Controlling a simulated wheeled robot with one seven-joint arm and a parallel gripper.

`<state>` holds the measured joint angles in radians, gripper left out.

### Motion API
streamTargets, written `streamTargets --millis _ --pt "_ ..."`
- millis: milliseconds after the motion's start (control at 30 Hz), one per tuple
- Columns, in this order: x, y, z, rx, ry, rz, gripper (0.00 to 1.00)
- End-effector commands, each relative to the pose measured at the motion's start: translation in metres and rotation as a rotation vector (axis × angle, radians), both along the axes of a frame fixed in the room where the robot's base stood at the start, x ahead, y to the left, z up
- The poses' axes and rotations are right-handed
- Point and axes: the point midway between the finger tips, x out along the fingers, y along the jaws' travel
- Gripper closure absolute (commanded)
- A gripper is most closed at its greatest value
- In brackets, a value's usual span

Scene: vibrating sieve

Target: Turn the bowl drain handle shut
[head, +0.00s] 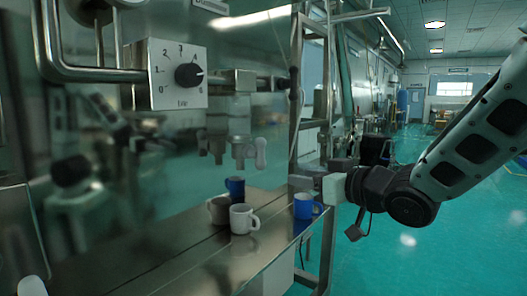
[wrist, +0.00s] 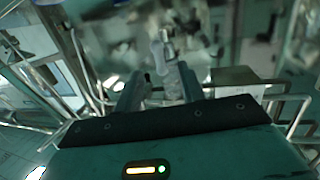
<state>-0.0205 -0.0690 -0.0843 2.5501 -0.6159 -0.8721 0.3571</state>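A small pale lever (head: 261,153), which looks like the drain handle, sits at the right of a metal outlet (head: 240,150) on the steel machine. It stands roughly upright. The wrist view shows a pale lever (wrist: 159,57) beyond the fingertips, in line with the gap between them. My gripper (head: 304,176) is to the right of the lever in the head view, apart from it. In the wrist view my gripper (wrist: 160,78) has its two fingers apart with nothing held between them. The outlet's lower parts are blurred in the wrist view.
A steel shelf (head: 150,255) below the outlet holds a white mug (head: 241,220), a brownish mug (head: 219,210) and two blue mugs, one (head: 303,208) under my gripper. A dial box (head: 178,76) is at upper left. A metal frame post (head: 296,90) rises behind my gripper. Green floor (head: 420,250) is open at right.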

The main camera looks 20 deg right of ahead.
Motion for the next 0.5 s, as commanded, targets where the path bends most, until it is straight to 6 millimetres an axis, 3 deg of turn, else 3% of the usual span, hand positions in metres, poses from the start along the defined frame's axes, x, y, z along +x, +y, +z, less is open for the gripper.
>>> streamTargets --millis 200,500 --pt "-0.002 -0.014 0.024 0.050 -0.106 0.031 0.60" --pt "0.017 -0.005 0.030 0.054 -0.105 0.036 0.60"
